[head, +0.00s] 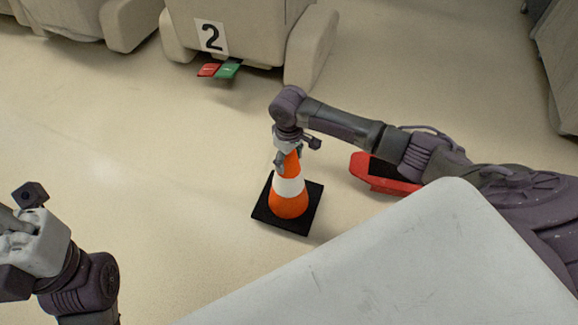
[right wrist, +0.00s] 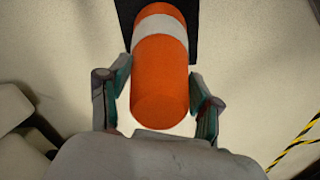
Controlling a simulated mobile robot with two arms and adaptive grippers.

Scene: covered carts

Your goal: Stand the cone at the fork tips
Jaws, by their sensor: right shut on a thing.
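The orange cone (head: 289,203) with a white band and a black square base stands upright on or just above the pale floor, in the middle of the head view. I cannot tell whether its base touches the floor. My right gripper (head: 287,158) is shut on its upper part from above. In the right wrist view, the cone (right wrist: 160,75) lies between the two fingers of the right gripper (right wrist: 160,108). A red part with a dark top (head: 372,181), possibly a fork, is partly hidden behind my right arm. My left gripper (head: 20,228) is at the lower left edge, its fingers unclear.
A covered cart (head: 240,30) with a number 2 sign and red and green tags stands at the back. Another covered cart (head: 70,15) is at the upper left. A grey covered shape (head: 560,60) is at the right edge. Yellow-black striped tape (right wrist: 297,142) shows in the right wrist view. Floor left of the cone is clear.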

